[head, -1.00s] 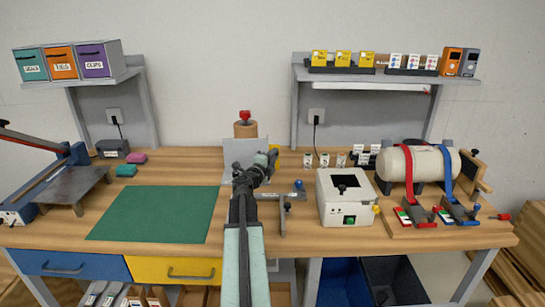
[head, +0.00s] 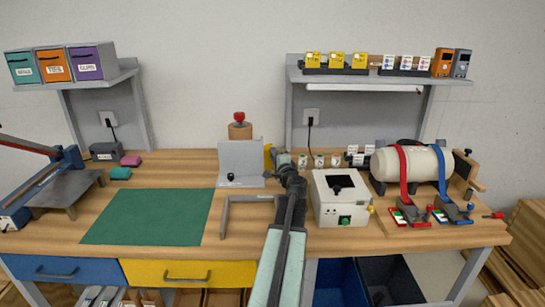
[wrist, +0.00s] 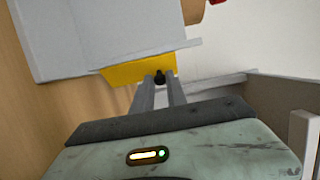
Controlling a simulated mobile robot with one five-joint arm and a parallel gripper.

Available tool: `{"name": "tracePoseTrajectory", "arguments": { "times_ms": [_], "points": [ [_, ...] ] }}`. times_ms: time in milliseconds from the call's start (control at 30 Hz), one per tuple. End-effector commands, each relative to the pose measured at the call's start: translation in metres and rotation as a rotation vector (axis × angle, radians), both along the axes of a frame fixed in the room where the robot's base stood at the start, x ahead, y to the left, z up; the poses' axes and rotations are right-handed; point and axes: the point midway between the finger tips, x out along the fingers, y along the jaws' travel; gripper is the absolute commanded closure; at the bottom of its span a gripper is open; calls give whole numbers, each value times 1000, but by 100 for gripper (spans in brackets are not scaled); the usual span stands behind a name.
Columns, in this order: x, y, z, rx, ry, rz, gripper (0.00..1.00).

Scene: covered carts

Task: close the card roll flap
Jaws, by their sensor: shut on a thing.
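A yellow flap (head: 268,157) stands at the right edge of an upright grey housing (head: 240,160) at the back middle of the bench. I take it for the card roll flap; no label shows. In the wrist view the yellow flap (wrist: 118,76) lies along the lower edge of the grey housing (wrist: 95,35). A small black knob (wrist: 159,77) on it is between my two fingertips. My gripper (wrist: 160,84) is shut on this knob. In the head view my arm hides the knob and much of the fingertips.
A grey metal frame (head: 224,218) stands in front of the housing, partly behind my arm. A white box (head: 325,208) with a green button is close to the right of my arm. The green mat (head: 150,217) at left is clear.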

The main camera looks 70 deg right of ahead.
Motion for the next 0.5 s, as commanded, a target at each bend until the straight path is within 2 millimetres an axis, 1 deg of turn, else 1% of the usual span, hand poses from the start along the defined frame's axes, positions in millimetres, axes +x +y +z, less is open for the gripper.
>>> {"name": "tracePoseTrajectory", "arguments": {
  "times_ms": [33, 100, 500],
  "points": [
    [-2, -4, 0, 0, 0, 12, 100],
    [-2, -5, 0, 0, 0, 34, 100],
    [-1, -6, 1, 0, -2, 74, 100]
  ]
}}
